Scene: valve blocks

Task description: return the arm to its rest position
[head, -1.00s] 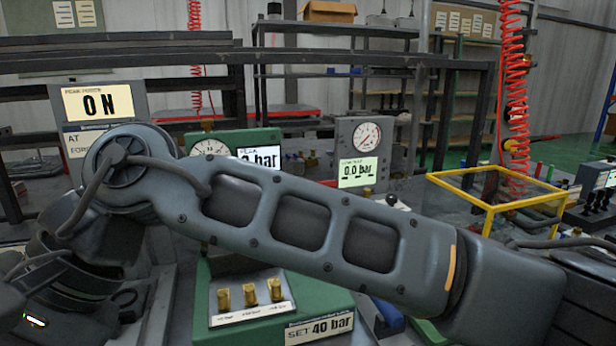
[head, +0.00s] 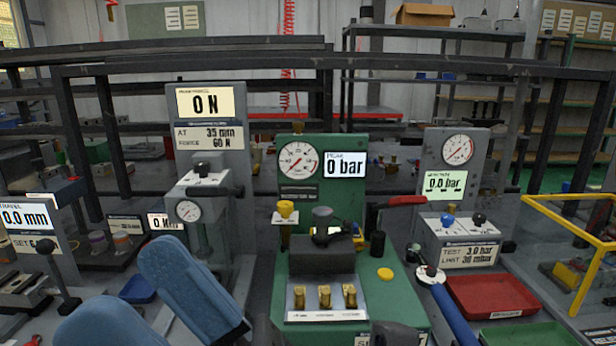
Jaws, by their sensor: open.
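My gripper is not in view, and no arm link that I can be sure of shows. The green test station (head: 283,262) stands in the middle of the head view. It carries a round gauge (head: 298,160) and a display (head: 346,170) reading 0 bar. A dark block (head: 320,260) sits in the station, with a yellow knob (head: 285,209) at its back left. Three brass fittings (head: 325,297) stand on a plate at its front.
A grey force stand (head: 212,130) reads 0 N at left. A leak tester (head: 460,240) reads 0.0 bar at right, near a blue-handled tool (head: 452,315) and a red tray (head: 490,295). A yellow frame (head: 575,215) stands far right. Blue padded shapes (head: 190,288), unidentified, fill the lower left.

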